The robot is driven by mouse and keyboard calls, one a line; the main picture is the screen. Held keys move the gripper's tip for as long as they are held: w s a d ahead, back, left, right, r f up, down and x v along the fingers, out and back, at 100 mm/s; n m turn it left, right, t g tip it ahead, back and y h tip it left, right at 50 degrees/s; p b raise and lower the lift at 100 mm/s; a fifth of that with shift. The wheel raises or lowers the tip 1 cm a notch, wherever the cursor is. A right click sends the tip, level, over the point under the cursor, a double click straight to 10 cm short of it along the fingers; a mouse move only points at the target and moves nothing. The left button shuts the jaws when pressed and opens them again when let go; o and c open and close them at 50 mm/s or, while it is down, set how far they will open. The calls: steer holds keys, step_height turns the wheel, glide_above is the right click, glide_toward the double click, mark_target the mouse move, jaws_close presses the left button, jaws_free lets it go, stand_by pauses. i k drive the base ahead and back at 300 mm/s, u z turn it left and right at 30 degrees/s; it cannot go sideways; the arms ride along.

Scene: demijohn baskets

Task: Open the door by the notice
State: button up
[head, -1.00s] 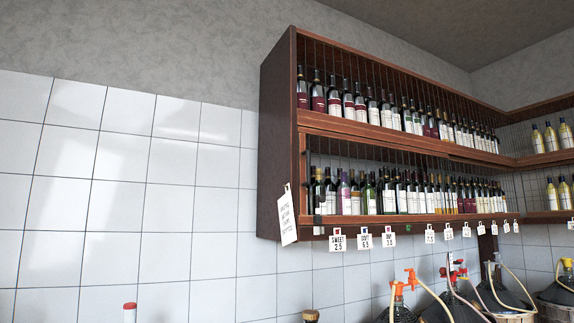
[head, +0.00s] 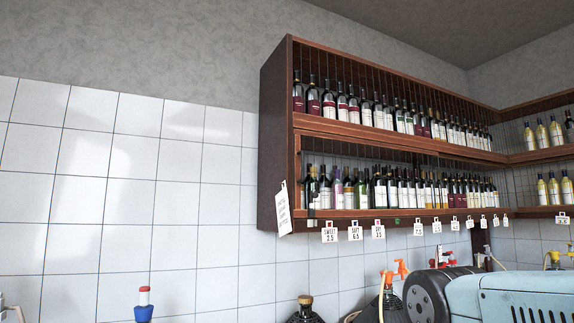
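A white notice (head: 283,208) with small print hangs tilted at the front left corner of the dark brown wall cabinet (head: 273,140). The lower compartment beside it holds a row of wine bottles (head: 376,190). Vertical edges in its front suggest glazed doors; the leftmost front (head: 306,170) is nearest the notice. It looks shut, but clear glass is hard to tell. A small light fitting (head: 311,223) sits at its bottom left. My gripper's fingers are not in view; a light blue and black part, probably my arm, fills the lower right corner.
White price tags (head: 330,232) hang along the cabinet's lower edge. Below stand a dark demijohn with a cork (head: 305,312) and one with an orange tap (head: 390,300). A blue, red-topped bottle top (head: 143,305) rises at lower left. The tiled wall left is clear.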

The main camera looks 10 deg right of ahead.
mark_target(299, 155)
steer(key=u, duration=0.1)
steer(key=i, duration=1)
steer(key=z, duration=0.1)
